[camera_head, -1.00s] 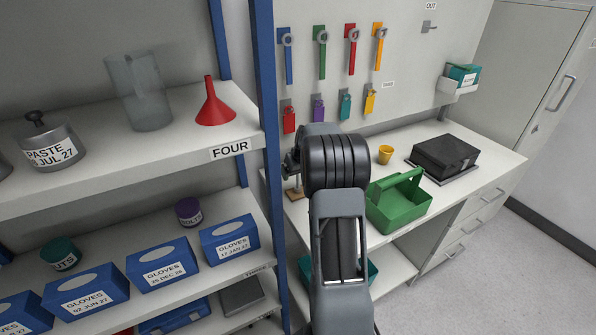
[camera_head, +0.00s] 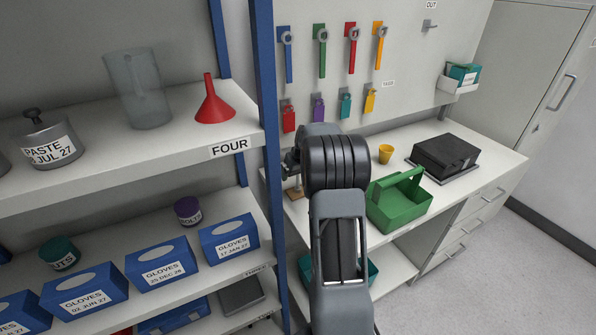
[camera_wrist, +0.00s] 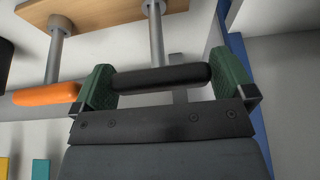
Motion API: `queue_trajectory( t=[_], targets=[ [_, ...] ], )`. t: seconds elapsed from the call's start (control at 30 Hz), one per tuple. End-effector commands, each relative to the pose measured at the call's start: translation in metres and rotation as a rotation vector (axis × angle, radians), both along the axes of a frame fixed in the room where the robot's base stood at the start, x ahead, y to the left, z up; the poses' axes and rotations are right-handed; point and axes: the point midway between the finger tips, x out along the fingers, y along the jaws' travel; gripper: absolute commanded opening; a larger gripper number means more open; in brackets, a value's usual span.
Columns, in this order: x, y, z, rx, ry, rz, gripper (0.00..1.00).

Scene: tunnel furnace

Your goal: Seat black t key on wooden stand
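In the wrist view, the black T key (camera_wrist: 160,77) lies crosswise between the two green fingertips of my gripper (camera_wrist: 164,80), one at each end of its handle. Its grey metal shaft (camera_wrist: 156,38) runs from the handle to the wooden stand (camera_wrist: 110,12) at the top of the picture. I cannot tell how deep the shaft sits in the wood. An orange T key (camera_wrist: 45,95) stands to the left with its shaft meeting the same wood. In the head view, my arm hides most of the stand; only a bit of its wood (camera_head: 295,193) shows.
A blue shelf post (camera_head: 269,150) is close on the left. Wrenches and tags hang on the back wall.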

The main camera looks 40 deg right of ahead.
Motion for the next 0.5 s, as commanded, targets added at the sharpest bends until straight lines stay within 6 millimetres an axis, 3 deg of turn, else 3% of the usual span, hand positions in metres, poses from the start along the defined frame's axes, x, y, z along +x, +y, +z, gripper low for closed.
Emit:
queue_trajectory(
  t=[0.27, 0.5],
  targets=[
    [-0.005, 0.000, 0.012, -0.001, -0.003, 0.000, 1.00],
    [-0.023, 0.003, 0.055, -0.004, -0.005, 0.000, 1.00]
  ],
)
